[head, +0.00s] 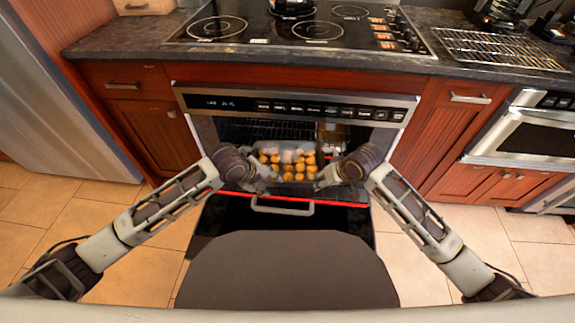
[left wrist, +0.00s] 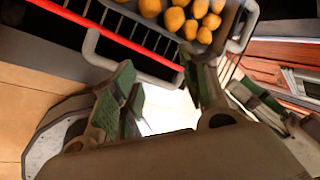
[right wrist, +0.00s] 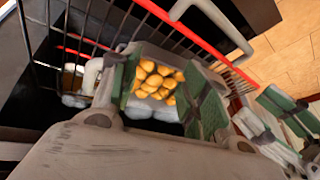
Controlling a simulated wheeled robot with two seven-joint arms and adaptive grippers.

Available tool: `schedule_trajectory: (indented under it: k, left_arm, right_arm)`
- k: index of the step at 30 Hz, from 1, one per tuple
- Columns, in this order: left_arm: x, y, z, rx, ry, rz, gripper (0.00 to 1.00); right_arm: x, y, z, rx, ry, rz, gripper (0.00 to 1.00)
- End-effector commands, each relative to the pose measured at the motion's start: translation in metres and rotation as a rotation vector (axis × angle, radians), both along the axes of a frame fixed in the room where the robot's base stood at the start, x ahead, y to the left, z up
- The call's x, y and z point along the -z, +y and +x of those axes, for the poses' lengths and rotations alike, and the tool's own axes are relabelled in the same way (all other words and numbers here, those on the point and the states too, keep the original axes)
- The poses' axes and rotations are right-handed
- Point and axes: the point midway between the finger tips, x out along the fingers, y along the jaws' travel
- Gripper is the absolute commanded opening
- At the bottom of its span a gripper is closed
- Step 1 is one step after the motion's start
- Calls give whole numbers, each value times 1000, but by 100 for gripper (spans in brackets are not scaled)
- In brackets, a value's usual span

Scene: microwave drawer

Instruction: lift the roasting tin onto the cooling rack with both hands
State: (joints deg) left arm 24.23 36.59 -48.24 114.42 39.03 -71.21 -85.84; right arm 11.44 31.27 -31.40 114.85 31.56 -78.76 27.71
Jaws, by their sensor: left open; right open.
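The grey roasting tin (head: 288,181), filled with several round orange-yellow pieces, sits in the open oven in the head view. Its wall also shows in the left wrist view (left wrist: 229,22). My left gripper (head: 270,179) is open at the tin's left end, and my right gripper (head: 322,180) is open at its right end. I cannot tell whether either touches the tin. In the right wrist view the food shows between the open fingers. The cooling rack (head: 500,48), a wire grid, lies empty on the counter at the upper right.
An oven rack with a red front edge (head: 235,194) lies at the tin. A grey bar handle (head: 283,209) is just below it. The cooktop (head: 315,30) is above the oven, carrying a dark pot (head: 291,6). Dark items stand behind the cooling rack.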

Motion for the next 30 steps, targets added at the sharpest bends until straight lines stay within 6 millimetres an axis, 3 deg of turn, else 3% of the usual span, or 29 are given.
schedule_trajectory:
  k: [14,30]
  left_arm:
    - [-2,56,53,308,-114,200,45]
    - [-24,146,113,550,-207,389,45]
  right_arm:
    - [-11,-31,49,91,22,-1,45]
    - [-35,-86,101,247,41,12,45]
